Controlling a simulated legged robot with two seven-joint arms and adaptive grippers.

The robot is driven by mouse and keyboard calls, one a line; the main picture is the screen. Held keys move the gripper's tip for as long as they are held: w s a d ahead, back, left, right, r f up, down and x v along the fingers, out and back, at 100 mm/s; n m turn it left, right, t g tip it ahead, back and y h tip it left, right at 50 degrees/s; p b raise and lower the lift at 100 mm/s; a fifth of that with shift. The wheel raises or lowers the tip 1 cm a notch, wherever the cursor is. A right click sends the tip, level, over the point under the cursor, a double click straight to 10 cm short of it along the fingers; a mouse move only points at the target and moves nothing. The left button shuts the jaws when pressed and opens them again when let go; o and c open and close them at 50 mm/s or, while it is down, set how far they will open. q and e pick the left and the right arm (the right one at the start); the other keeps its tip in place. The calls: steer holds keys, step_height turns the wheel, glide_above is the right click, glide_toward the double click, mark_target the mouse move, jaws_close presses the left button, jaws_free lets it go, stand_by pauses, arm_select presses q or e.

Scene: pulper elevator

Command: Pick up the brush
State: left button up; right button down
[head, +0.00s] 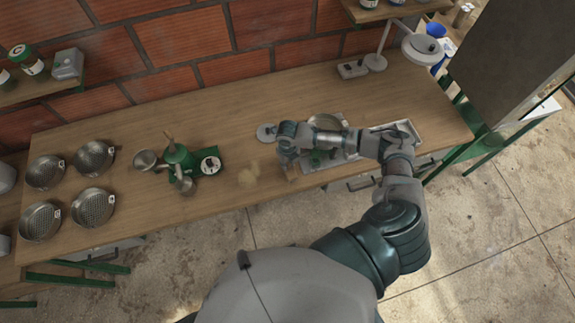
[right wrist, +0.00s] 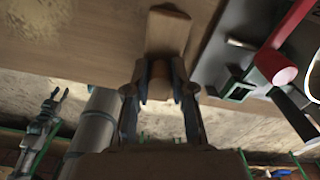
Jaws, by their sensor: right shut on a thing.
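The brush (right wrist: 168,32) has a flat, wide wooden part and a narrower handle, seen in the right wrist view at the table's edge. My right gripper (right wrist: 160,82) is shut on the brush's handle, with one finger on each side of it. In the head view my right gripper (head: 288,166) is at the table's front edge, and the brush is mostly hidden by it. My left gripper (right wrist: 59,93) shows small at the left of the right wrist view, away from the brush. It is too small to tell whether it is open.
The wooden table (head: 240,110) holds a green grinder (head: 180,160) and several round sieves (head: 93,157) at left. A tray (head: 430,135) with tools lies beside my right gripper. A white lamp (head: 421,48) stands at the back right. Brown grounds (head: 249,174) lie left of the gripper.

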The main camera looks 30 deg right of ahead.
mark_target(288, 165)
steer(key=shift+d+r, duration=0.2)
steer(key=shift+r, duration=0.2)
steer(key=r, duration=0.2)
steer(key=shift+s+a+r+b, duration=0.3)
steer(key=shift+s+a, duration=0.05)
steer(key=s+a, duration=0.4)
steer(key=s, duration=0.2)
steer(key=s+a+r+b, duration=0.1)
steer(key=s+a, duration=0.3)
steer(key=s, duration=0.3)
steer(key=shift+r, duration=0.25)
steer(key=shift+w, duration=0.1)
